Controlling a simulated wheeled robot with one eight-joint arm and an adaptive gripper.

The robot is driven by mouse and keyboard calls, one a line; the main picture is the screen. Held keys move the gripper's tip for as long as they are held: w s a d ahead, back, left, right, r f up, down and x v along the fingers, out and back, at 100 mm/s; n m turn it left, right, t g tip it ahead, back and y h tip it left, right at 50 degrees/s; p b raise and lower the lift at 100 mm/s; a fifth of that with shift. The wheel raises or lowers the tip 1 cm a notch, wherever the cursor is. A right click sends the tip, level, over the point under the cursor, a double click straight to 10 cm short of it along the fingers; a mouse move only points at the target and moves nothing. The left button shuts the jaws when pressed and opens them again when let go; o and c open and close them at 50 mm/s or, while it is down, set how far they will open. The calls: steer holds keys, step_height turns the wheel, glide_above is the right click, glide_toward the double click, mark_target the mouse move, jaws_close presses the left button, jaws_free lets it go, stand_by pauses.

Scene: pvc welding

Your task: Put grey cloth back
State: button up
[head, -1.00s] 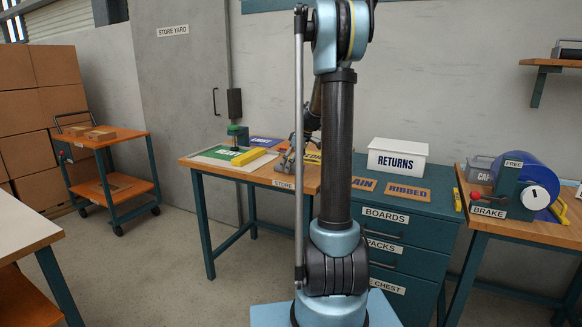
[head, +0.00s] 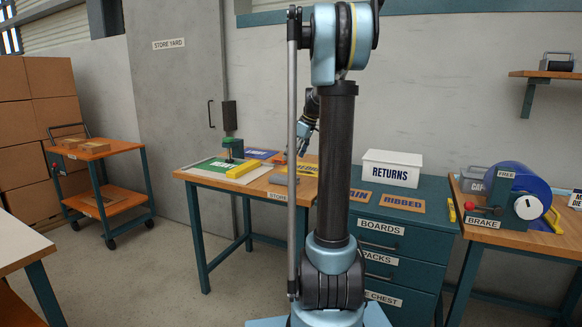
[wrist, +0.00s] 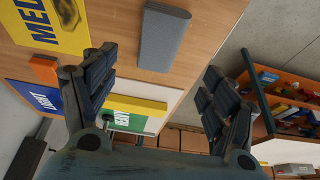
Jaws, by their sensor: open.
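The grey cloth (wrist: 163,38) is a flat, folded-looking grey block on the wooden table top, clear of both fingers in the wrist view. It also shows in the head view (head: 283,179) near the table's front edge, right of the yellow bar. My gripper (wrist: 158,64) is open and empty, its two fingers spread wide, with the cloth beyond and between the tips. In the head view my gripper (head: 304,138) is above the table, partly hidden behind my arm.
A yellow sign (wrist: 42,22), an orange block (wrist: 43,69), a blue sign (wrist: 42,100) and a yellow bar (wrist: 136,104) lie around the cloth. The returns box (head: 392,168) stands on the green cabinet. Shelves with several items (wrist: 287,95) show at right.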

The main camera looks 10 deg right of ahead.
steer(key=s+a+f+m+h, duration=0.1)
steer(key=s+a+f+m, duration=0.1)
steer(key=s, duration=0.9)
steer(key=s+a+f+m+h, duration=0.1)
steer(key=s+a+m, duration=0.15)
steer(key=s, duration=0.85)
steer(key=s+f+m, duration=0.3)
steer(key=s+f, duration=0.4)
steer(key=s, duration=0.2)
steer(key=s+f+m+h, duration=0.1)
steer(key=s+f+m, duration=0.2)
steer(key=s+f, duration=0.4)
steer(key=s+d, duration=0.1)
steer(key=s, duration=0.2)
steer(key=shift+s+f+h, duration=0.2)
steer(key=shift+f+h, duration=0.1)
steer(key=shift+w+f, duration=0.2)
steer(key=shift+w, duration=0.3)
